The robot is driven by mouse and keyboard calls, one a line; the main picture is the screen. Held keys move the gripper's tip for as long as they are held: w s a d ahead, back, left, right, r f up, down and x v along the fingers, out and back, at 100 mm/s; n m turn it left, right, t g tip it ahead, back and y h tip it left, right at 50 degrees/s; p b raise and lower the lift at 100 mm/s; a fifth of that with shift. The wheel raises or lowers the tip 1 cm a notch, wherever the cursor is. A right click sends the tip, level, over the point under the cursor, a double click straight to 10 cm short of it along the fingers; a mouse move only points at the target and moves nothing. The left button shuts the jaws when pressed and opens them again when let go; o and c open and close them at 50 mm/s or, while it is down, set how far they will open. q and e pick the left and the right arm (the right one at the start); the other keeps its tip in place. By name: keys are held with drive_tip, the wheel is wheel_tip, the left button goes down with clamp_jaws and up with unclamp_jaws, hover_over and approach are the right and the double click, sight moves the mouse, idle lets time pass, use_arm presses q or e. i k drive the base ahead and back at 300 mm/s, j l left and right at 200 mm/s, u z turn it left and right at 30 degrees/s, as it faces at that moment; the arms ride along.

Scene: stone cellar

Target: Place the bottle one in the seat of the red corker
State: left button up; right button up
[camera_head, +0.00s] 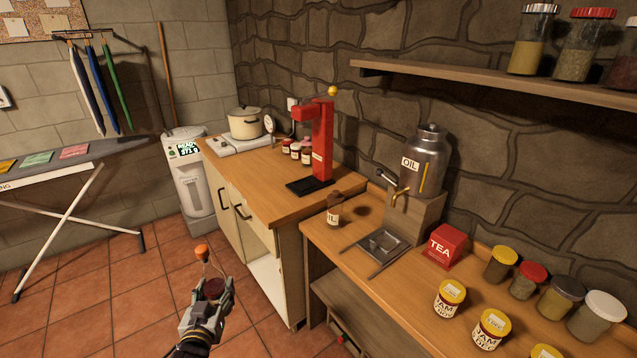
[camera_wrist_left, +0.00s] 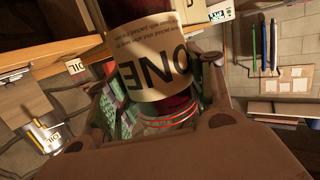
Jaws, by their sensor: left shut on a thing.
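My left gripper (camera_head: 217,290) is shut on bottle one (camera_head: 212,287), low in front of the counter and over the tiled floor. The red corker (camera_head: 322,143) stands on the wooden counter, right of and beyond the gripper. A black base plate (camera_head: 308,186) lies at its foot; the exact seat is hard to make out. My right gripper is not in view.
A brown bottle (camera_head: 334,210) stands on the nearer counter, beside the metal drip tray (camera_head: 377,245) and oil dispenser (camera_head: 425,165). The counter before the black plate is clear.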

sight(304, 185)
drive_tip(key=i+j+z, duration=0.7)
drive_tip(key=j, duration=0.15)
drive_tip(key=k+l, duration=0.05)
